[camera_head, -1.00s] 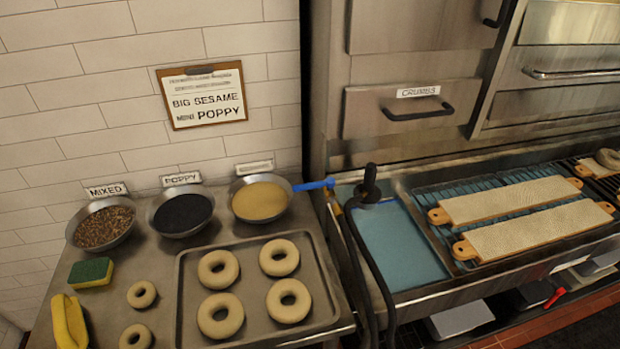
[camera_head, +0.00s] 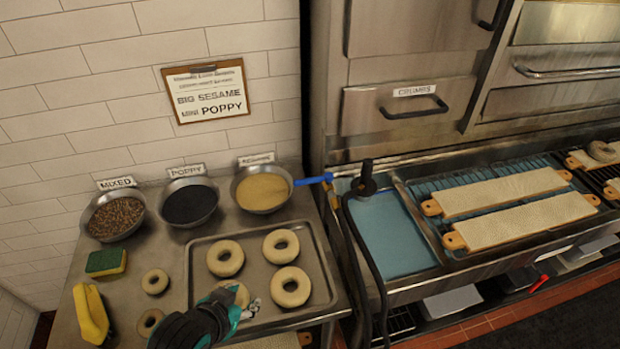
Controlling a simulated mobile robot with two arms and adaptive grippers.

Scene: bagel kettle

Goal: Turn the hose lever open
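The blue hose lever (camera_head: 315,180) sticks out to the left of the black hose fitting (camera_head: 367,180), between the sesame bowl and the sink. It points left, roughly level. The black hose (camera_head: 358,250) hangs in a loop down the front from the fitting. My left gripper (camera_head: 243,308), dark with teal parts, is over the bagel tray, well below and left of the lever and not touching it. It covers part of a bagel; its finger opening is unclear. My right gripper is not in view.
Bowls of mixed seeds (camera_head: 116,217), poppy (camera_head: 190,203) and sesame (camera_head: 262,190) line the wall. Bagels sit on the metal tray (camera_head: 312,258). A blue-bottomed basin (camera_head: 395,235) and two long boards (camera_head: 500,192) lie right. A pale orange-ended piece (camera_head: 280,341) shows at the bottom edge.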

